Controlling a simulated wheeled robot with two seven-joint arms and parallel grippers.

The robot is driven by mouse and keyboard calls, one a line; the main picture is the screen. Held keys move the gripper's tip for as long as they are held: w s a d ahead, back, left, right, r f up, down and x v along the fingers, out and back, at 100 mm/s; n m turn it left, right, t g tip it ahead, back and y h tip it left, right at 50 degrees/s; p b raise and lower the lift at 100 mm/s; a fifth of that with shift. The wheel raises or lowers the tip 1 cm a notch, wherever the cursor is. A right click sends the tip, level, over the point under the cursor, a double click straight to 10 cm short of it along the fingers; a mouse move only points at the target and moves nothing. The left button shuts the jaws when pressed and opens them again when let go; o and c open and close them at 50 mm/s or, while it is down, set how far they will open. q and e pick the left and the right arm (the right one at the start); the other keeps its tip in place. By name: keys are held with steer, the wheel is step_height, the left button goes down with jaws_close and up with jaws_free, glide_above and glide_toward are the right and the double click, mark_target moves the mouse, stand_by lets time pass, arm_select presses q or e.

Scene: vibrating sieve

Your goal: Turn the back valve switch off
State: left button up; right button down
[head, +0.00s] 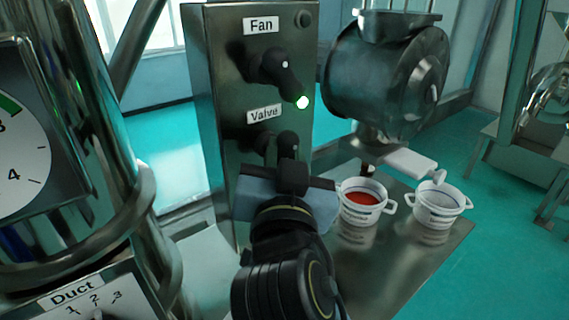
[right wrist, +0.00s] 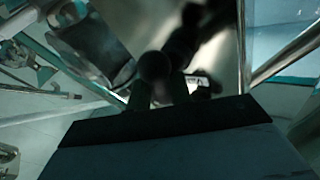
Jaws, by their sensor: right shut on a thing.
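The valve switch (head: 270,142) is a black rotary knob with a handle, under the "Valve" label (head: 265,114) on the metal control box (head: 225,75). Its handle points to the lower right, toward my right gripper. My right gripper (head: 290,164) is at the end of that handle and shut on it. In the right wrist view the rounded dark handle end (right wrist: 154,66) sits at the tips of my right gripper's fingers (right wrist: 159,90). No lit lamp shows at the valve switch; my gripper covers the area just below it. My left gripper is not in view.
A metal drum machine (head: 385,75) stands right of the box. Below it, one white pot (head: 364,212) holds red material; another white pot (head: 438,205) stands beside it on the metal table (head: 385,262).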

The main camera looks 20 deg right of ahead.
steer(key=n+t+b, duration=0.2)
steer(key=n, duration=0.1)
steer(key=n+t+y+b, duration=0.1)
steer(key=n, duration=0.1)
steer(key=shift+f+b, duration=0.25)
steer(key=shift+b, duration=0.05)
steer(key=n+t+y+b, duration=0.1)
steer(key=n, duration=0.2)
steer(key=shift+y, duration=0.3)
steer(key=shift+r+n+t+y+b, duration=0.1)
steer(key=shift+n+t+y+b, duration=0.1)
steer(key=shift+n+t+y, duration=0.55)
steer(key=shift+r+n+t+y+b, duration=0.15)
steer(key=shift+n+y, duration=0.3)
steer(key=shift+n, duration=1)
steer(key=c, duration=1.3)
jaws_free()
